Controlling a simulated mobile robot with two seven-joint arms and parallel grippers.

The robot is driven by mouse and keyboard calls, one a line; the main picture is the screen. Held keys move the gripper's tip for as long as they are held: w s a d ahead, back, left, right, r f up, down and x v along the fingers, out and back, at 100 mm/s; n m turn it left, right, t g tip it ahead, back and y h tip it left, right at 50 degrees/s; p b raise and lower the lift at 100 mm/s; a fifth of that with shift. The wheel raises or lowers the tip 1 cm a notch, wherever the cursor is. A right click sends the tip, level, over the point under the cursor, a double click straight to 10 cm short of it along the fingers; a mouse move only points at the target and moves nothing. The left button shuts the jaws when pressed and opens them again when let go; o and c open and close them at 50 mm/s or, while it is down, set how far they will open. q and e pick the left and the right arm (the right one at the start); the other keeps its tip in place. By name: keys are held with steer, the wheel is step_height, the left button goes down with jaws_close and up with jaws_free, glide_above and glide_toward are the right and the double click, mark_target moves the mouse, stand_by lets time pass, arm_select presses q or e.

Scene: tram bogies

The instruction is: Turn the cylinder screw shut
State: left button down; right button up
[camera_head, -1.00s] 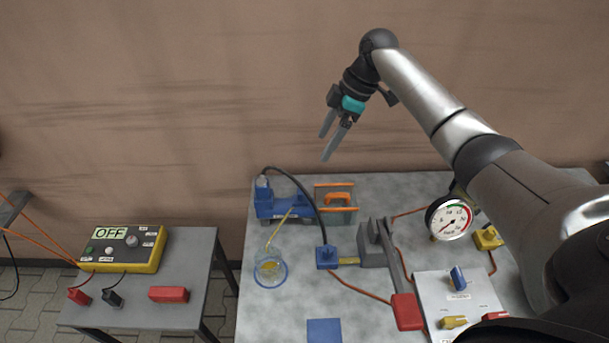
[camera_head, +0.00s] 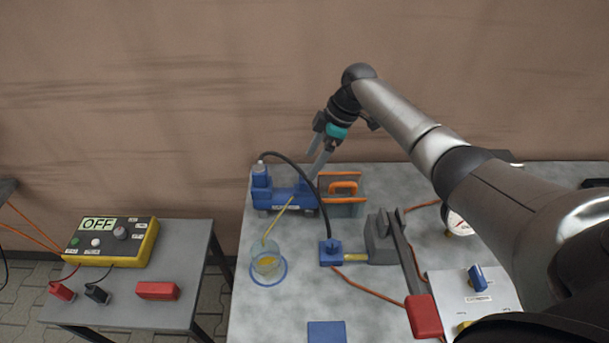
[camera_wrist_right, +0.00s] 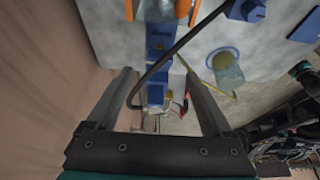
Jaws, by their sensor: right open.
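Nothing is held. I cannot tell whether the fingers touch anything. My left gripper does not show.
A yellow tube (camera_head: 277,222) runs from the unit to a glass jar (camera_head: 266,266). A black hose arches from the unit to a blue block (camera_head: 330,253). A red-handled lever (camera_head: 424,316) stands right. A control box reading OFF (camera_head: 115,243) is on the left table.

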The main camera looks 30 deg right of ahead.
mark_target(303, 177)
steer(key=b+x, duration=0.1)
steer(key=x, duration=0.4)
steer(key=shift+a+f, duration=0.15)
steer(key=shift+f, duration=0.25)
steer(key=shift+c, duration=0.2)
